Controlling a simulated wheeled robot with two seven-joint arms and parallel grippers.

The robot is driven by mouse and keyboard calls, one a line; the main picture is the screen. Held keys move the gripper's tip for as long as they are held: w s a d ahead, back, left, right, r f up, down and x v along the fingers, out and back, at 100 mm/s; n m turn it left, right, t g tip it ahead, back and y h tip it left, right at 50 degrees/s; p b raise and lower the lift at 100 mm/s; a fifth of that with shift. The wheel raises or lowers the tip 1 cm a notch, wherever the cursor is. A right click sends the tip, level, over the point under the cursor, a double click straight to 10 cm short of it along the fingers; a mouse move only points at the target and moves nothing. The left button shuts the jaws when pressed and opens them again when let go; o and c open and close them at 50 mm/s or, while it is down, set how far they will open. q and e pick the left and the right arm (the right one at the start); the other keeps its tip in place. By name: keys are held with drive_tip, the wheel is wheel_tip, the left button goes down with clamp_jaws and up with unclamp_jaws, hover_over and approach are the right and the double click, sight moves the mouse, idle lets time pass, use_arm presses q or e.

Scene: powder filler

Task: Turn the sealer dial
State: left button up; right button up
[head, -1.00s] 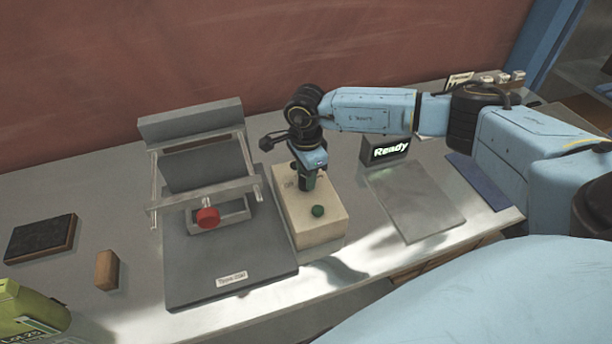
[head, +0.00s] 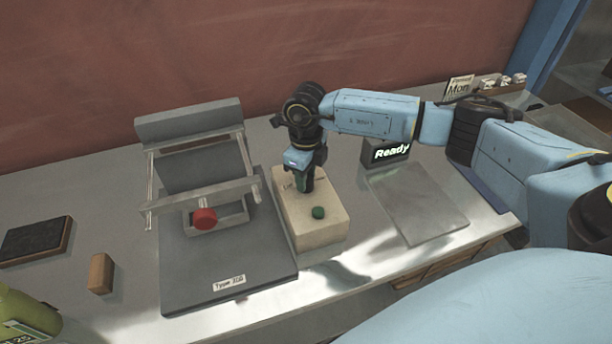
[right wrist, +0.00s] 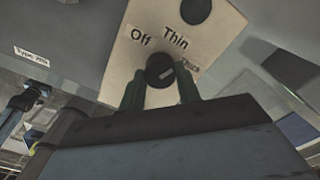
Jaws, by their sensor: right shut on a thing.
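The sealer's control box (head: 318,226) is a cream block on the table, with a green round button (head: 318,212) near its front. Its black dial (right wrist: 159,69) shows in the right wrist view, by the labels Off and Thin and a third, partly hidden label. The dial's pale mark points toward the third label's side. My right gripper (head: 304,187) points down at the box's far part, and in the right wrist view its green fingers (right wrist: 160,84) are shut on the dial from both sides. My left gripper is not in view.
The sealer (head: 230,268), with a grey plate, frame and red knob (head: 205,218), stands left of the box. A display reading Ready (head: 388,151) and a grey plate (head: 415,203) lie right. A wooden block (head: 101,273) and dark pad (head: 36,240) are far left.

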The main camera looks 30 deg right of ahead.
drive_tip(key=m, duration=0.3)
drive_tip(key=shift+r+m, duration=0.1)
drive_tip(key=shift+m, duration=0.2)
drive_tip(key=shift+w+m, duration=0.1)
drive_tip(key=shift+m, duration=1.7)
drive_tip(key=o, duration=1)
wheel_tip(320, 180, up, 13)
drive_tip(key=shift+r+b, duration=0.2)
drive_tip(key=shift+b, duration=0.7)
